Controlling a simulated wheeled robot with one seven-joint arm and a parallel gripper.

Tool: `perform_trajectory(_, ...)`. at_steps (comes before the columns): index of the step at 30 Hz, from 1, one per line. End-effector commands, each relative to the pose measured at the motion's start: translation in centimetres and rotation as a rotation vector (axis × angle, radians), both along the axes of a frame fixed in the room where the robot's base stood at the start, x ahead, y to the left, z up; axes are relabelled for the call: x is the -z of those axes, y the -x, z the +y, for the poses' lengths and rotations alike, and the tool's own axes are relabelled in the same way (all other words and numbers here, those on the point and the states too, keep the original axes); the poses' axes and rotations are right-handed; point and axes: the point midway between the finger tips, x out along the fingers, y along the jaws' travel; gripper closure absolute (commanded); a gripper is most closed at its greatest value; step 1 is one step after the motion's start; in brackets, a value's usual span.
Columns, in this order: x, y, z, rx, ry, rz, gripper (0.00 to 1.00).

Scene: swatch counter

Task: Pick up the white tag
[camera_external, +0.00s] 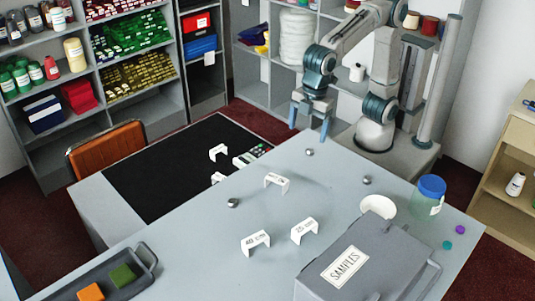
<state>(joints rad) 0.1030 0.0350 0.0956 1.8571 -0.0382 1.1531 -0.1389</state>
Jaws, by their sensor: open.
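Several folded white tags stand on the grey counter (200,262) and the black mat (165,165). One white tag (277,181) stands alone mid-counter, below my gripper in the picture. Two more, one reading 40 (255,241) and one reading 25 (304,230), stand nearer the front. Another white tag (219,152) is on the mat, and a partly hidden one (217,178) is at the mat's edge. I cannot tell which is meant. My gripper (311,124) is open and empty, pointing down above the counter's far side, apart from every tag.
A grey SAMPLES box (390,247), a white bowl (378,206) and a blue-lidded jar (431,190) fill the right. Small metal knobs (233,203) dot the counter. A dark tray (90,272) with orange and green swatches is front left. Mid-counter is mostly clear.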

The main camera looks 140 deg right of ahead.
Motion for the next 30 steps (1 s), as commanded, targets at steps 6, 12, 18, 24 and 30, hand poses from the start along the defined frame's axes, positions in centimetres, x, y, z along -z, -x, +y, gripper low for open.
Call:
perform_trajectory(6, -0.2, -7.0, -1.1, -0.046, -0.013, 0.062, 0.15)
perform_trajectory(12, 0.3, -10.4, -1.8, -0.073, -0.025, 0.092, 0.15)
perform_trajectory(18, 1.5, -11.1, -2.0, -0.079, -0.028, 0.102, 0.15)
perform_trajectory(24, 5.4, -11.0, -2.0, -0.078, -0.029, 0.104, 0.15)
perform_trajectory(30, 8.4, -11.0, -2.0, -0.077, -0.030, 0.101, 0.15)
